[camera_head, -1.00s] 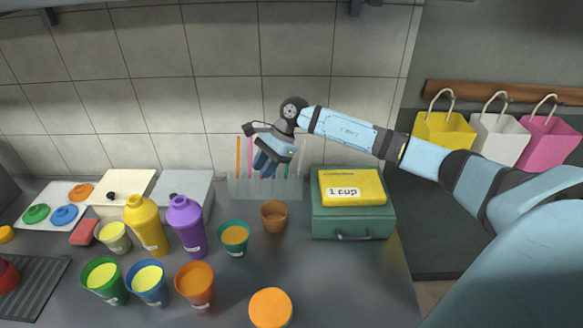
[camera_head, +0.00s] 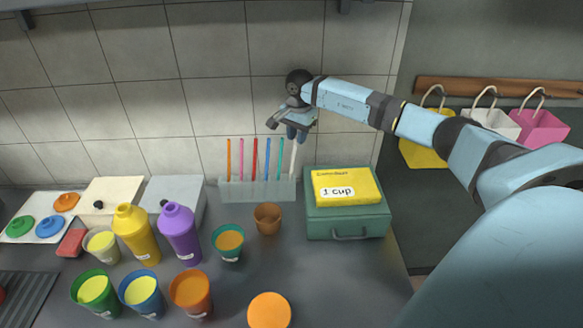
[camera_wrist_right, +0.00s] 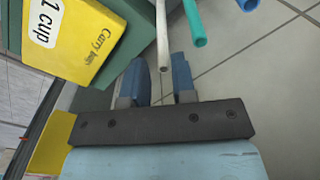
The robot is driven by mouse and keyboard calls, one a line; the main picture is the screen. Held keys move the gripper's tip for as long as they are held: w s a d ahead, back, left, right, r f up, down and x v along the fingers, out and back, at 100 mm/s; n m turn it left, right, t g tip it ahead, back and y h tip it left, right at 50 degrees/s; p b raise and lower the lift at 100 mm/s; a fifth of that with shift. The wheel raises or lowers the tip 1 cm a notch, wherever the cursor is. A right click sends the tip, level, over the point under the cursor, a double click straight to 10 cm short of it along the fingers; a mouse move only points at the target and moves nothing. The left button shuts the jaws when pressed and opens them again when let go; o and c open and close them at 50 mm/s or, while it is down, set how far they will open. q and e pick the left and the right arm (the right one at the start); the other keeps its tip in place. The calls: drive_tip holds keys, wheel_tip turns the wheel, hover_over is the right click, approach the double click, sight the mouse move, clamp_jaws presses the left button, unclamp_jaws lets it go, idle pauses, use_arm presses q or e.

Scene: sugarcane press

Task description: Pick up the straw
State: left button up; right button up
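A row of straws stands upright in a clear holder (camera_head: 258,190) against the tiled wall: orange (camera_head: 228,158), pink (camera_head: 240,160), red (camera_head: 254,157), blue (camera_head: 267,158), teal (camera_head: 280,160) and white (camera_head: 293,158). My right gripper (camera_head: 297,136) is over the right end of the row, at the top of the white straw. In the right wrist view the gripper (camera_wrist_right: 159,62) is open, and the end of the white straw (camera_wrist_right: 162,40) shows between its two blue fingers, with a gap on each side. The teal straw (camera_wrist_right: 194,22) is just outside the fingers. My left gripper is not in view.
A green box (camera_head: 345,221) with a yellow "1 cup" pack (camera_head: 350,196) stands right of the holder. A brown cup (camera_head: 267,219), several filled cups, a yellow bottle (camera_head: 136,235) and a purple bottle (camera_head: 180,235) stand in front and left. Bags hang at the right.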

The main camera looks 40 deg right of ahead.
sight(294, 157)
drive_tip(key=f, duration=0.1)
drive_tip(key=f+p, duration=0.1)
drive_tip(key=f, duration=0.3)
drive_tip(key=shift+w+a+f, duration=0.1)
drive_tip(key=shift+w+a, duration=0.15)
clamp_jaws()
